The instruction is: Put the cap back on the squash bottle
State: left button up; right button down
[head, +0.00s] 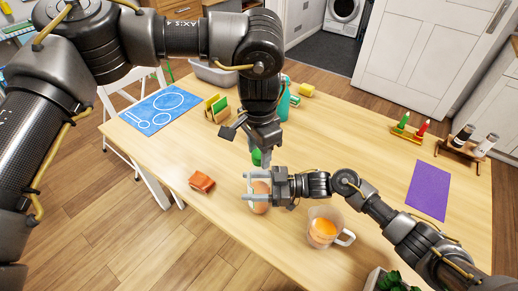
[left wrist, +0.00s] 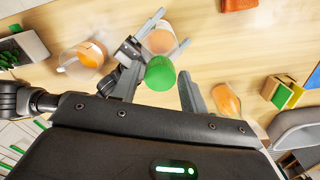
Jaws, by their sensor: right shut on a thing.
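The squash bottle (head: 260,202), pale orange, stands near the front of the table, held in my right gripper (head: 252,188). The right jaws are shut on its sides. In the left wrist view an orange round shape (left wrist: 160,40), apparently the bottle, shows between the right fingers. The green cap (left wrist: 160,76) is between the tips of my left gripper (left wrist: 158,88), with its fingers open on either side. In the head view the cap (head: 257,157) shows below the left gripper (head: 256,150), just behind the right one. I cannot tell whether the cap touches the bottle.
A jug of orange drink (head: 322,230) stands right of the bottle. An orange-brown block (head: 201,182) lies to the left. A rack (head: 216,108), a teal bottle (head: 284,102) and a blue mat (head: 160,109) are farther back. The table right of centre is clear up to the purple mat (head: 428,189).

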pick_arm(q)
jog(key=c, duration=0.8)
